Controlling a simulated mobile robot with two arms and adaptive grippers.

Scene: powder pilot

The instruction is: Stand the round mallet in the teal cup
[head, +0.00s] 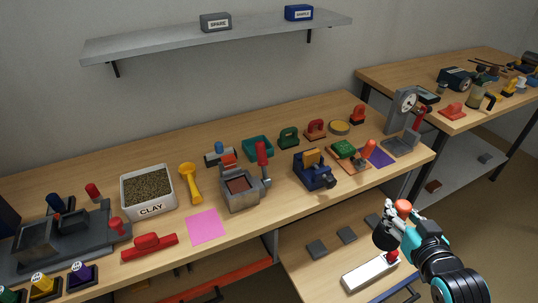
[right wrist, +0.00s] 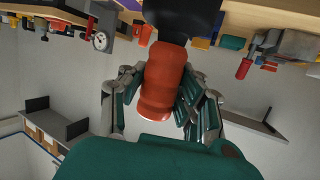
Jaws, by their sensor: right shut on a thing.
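My right gripper (head: 394,224) is shut on the round mallet's orange handle and holds it in the air in front of the bench, at the lower right of the head view. The mallet's black head (head: 384,238) hangs below the fingers and the orange handle end (head: 403,206) sticks up above them. In the right wrist view the orange handle (right wrist: 162,85) lies between the fingers, with the black head (right wrist: 182,18) beyond. A teal open container (head: 257,146) stands at the back of the bench; I cannot tell whether it is the teal cup. My left gripper is not in view.
The wooden bench holds a clay box (head: 150,207), a yellow scoop (head: 188,178), a grey machine (head: 241,198) and a blue vise (head: 314,176). A pink sheet (head: 206,227) lies near the front edge.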

